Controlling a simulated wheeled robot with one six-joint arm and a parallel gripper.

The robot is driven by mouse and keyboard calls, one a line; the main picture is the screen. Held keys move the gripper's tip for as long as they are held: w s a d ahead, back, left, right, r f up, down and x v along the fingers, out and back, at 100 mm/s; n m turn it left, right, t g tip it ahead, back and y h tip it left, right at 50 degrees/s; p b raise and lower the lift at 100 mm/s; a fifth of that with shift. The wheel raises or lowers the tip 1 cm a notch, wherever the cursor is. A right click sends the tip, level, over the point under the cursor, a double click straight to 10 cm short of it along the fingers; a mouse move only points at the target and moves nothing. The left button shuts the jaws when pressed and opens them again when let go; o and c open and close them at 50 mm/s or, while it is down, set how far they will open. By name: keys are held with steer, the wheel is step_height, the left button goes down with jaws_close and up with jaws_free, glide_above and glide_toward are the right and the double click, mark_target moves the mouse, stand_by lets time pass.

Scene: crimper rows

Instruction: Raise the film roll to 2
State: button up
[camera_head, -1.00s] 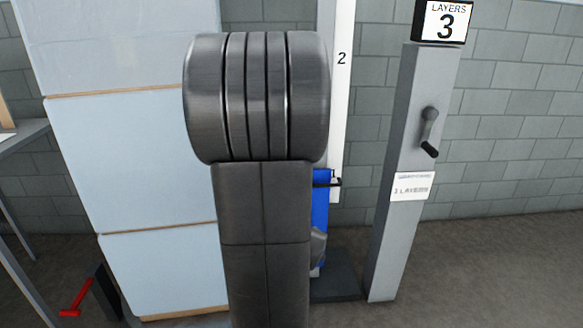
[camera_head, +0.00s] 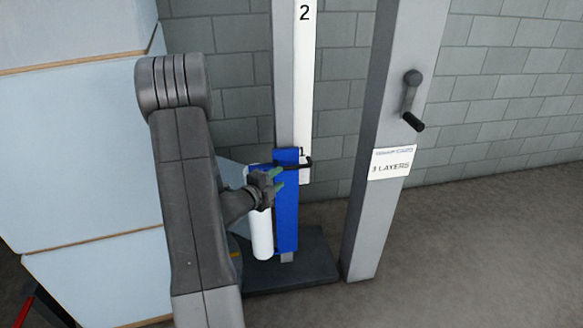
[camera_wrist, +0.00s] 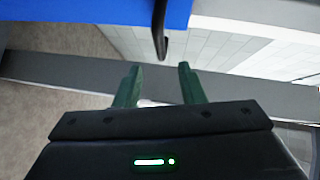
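The white film roll (camera_head: 261,232) hangs upright on the blue carriage (camera_head: 287,215), low on the mast (camera_head: 284,80). A black handle (camera_head: 295,163) sticks out of the carriage at the mark 1. The mark 2 (camera_head: 304,13) is higher on the white scale strip. My gripper (camera_head: 277,181) is just in front of the carriage, a little below and left of the handle. In the wrist view the green fingers (camera_wrist: 159,80) are apart with nothing between them. The black handle (camera_wrist: 161,30) shows beyond the fingertips, and the blue carriage (camera_wrist: 90,10) is at the top.
A grey post (camera_head: 385,150) with a crank (camera_head: 411,100) and a "3 LAYERS" label (camera_head: 391,162) stands right of the mast. Large pale blue wrapped boxes (camera_head: 90,140) stack at left. A dark base plate (camera_head: 300,268) lies under the mast. Floor at right is clear.

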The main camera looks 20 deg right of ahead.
mark_target(293, 168)
steer(key=b+x, duration=0.1)
steer(key=x, duration=0.9)
jaws_close()
